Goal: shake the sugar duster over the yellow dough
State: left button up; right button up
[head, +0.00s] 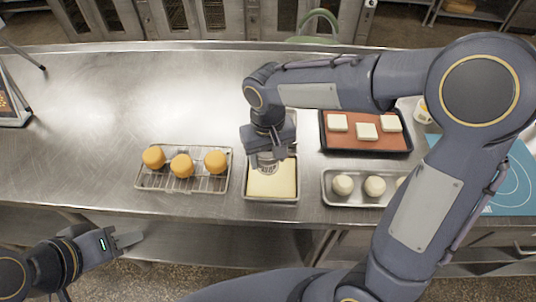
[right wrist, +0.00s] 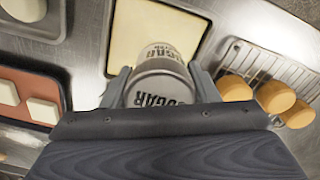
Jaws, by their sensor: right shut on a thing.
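The sugar duster (right wrist: 160,90) is a pale metal can with dark "SUGAR" lettering, held between the fingers of my right gripper (right wrist: 158,85). In the head view the right gripper (head: 267,158) points down over the tray with the yellow dough (head: 271,185), and the duster (head: 268,168) shows at its tips, over the dough's far part. The yellow dough is a flat pale yellow slab in a metal tray (head: 270,201); it also shows in the right wrist view (right wrist: 150,25). My left gripper (head: 128,243) is low at the left, off the counter's front edge, empty; its finger gap is unclear.
A wire rack (head: 215,185) with orange-yellow cakes stands left of the dough tray. Right of it are a tray (head: 340,199) with white dough balls and a dark tray (head: 365,151) with white squares. The counter's left part (head: 90,120) is clear.

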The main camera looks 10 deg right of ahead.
jog(key=shift+d+r+p, duration=0.3)
jog(key=shift+r+p, duration=0.3)
jog(key=shift+r, duration=0.2)
jog(key=shift+d+r+p, duration=0.25)
jog(key=shift+r+p, duration=0.35)
jog(key=shift+r, duration=0.2)
jog(key=shift+f, duration=0.15)
